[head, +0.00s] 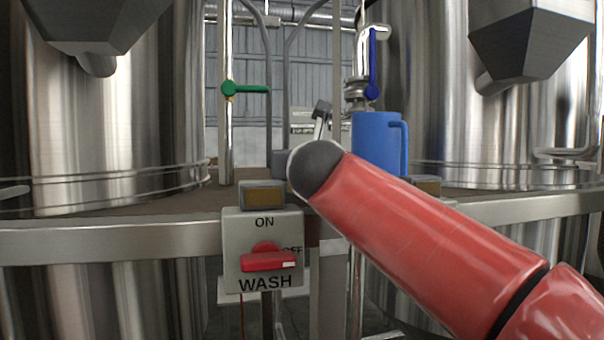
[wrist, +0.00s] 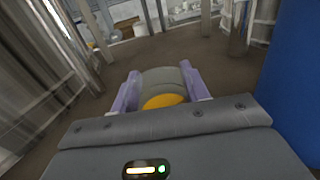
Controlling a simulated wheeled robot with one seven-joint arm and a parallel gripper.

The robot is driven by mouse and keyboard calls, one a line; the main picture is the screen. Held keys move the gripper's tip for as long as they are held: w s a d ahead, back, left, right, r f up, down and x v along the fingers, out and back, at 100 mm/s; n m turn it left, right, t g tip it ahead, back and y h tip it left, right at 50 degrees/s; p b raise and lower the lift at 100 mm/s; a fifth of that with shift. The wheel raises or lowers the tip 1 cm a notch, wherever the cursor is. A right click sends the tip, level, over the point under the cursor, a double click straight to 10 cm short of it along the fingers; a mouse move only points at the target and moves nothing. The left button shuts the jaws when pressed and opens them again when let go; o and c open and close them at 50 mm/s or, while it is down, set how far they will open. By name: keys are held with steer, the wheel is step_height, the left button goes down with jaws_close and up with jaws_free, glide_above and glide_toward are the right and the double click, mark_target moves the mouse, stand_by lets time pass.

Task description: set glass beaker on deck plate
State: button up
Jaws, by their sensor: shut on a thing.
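My gripper (wrist: 160,92) has its two pale purple fingers shut on the glass beaker (wrist: 163,78), in the wrist view. The beaker looks greyish, with a yellow-orange patch low in it. The brown deck plate (wrist: 125,62) spreads beyond and around it in the wrist view. I cannot tell whether the beaker's base touches the deck. In the head view the deck (head: 130,204) is a thin brown strip between the tanks; my red arm hides the beaker and most or all of the gripper there.
A blue jug (head: 376,143) stands on the deck, close on the right in the wrist view (wrist: 296,75). Large steel tanks (head: 120,110) flank both sides. A green-handled valve pipe (head: 229,130) stands left of centre. The wash switch box (head: 264,250) is on the deck's front edge.

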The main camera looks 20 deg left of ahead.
steer(key=shift+r, duration=0.1)
steer(key=o, duration=1.1)
steer(key=shift+r, duration=0.1)
steer(key=shift+v, duration=3.85)
